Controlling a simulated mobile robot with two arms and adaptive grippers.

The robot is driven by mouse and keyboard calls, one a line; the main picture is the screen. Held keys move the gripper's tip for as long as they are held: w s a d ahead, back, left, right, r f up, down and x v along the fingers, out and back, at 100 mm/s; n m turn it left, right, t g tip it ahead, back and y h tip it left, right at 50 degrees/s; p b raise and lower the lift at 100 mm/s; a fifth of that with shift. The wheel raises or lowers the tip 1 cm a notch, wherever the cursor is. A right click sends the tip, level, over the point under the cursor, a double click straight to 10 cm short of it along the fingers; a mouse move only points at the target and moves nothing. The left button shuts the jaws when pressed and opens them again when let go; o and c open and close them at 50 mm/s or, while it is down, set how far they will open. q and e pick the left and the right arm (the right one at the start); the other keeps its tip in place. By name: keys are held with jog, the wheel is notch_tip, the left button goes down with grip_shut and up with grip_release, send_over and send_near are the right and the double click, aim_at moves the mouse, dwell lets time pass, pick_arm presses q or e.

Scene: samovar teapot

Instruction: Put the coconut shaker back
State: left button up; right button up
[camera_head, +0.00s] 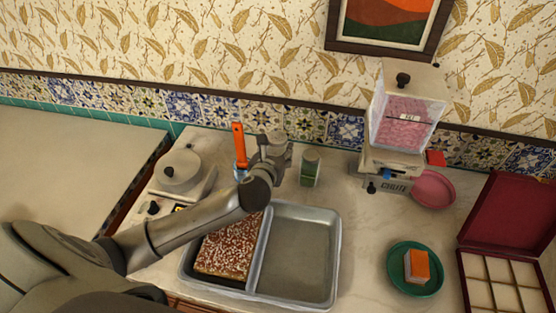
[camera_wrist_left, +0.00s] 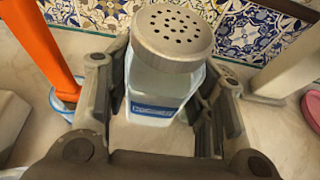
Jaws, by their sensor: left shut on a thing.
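My left gripper (camera_head: 272,154) is over the counter, behind the metal tray (camera_head: 334,262). In the left wrist view my left gripper (camera_wrist_left: 160,112) is shut around a shaker (camera_wrist_left: 174,40) with a round grey perforated lid, a pale body and a blue label. I take it for the coconut shaker. It looks roughly upright between the fingers. In the head view it is mostly hidden by the gripper, and I cannot tell whether its base touches the counter. My right gripper is not in view.
An orange-handled tool (camera_head: 239,145) stands left of the gripper in a blue holder. The tray holds a flaked brown cake (camera_head: 230,246). A tiled wall is close behind.

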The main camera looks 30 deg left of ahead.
pick_arm(q)
jog(key=shift+w+a+f, duration=0.3)
jog(key=shift+w+f, duration=0.35)
jog(key=shift+f, duration=0.75)
jog(key=shift+w+a+f, duration=0.25)
jog(key=shift+w+f, duration=0.45)
jog(key=shift+f, duration=0.75)
jog(key=shift+w+a+f, duration=0.3)
jog(key=shift+w+f, duration=0.35)
jog(key=shift+f, duration=0.75)
jog(key=shift+f, duration=0.1)
jog(key=o, duration=1.2)
jog(key=shift+p, duration=0.3)
jog(key=v, duration=1.2)
jog(key=shift+b, duration=0.4)
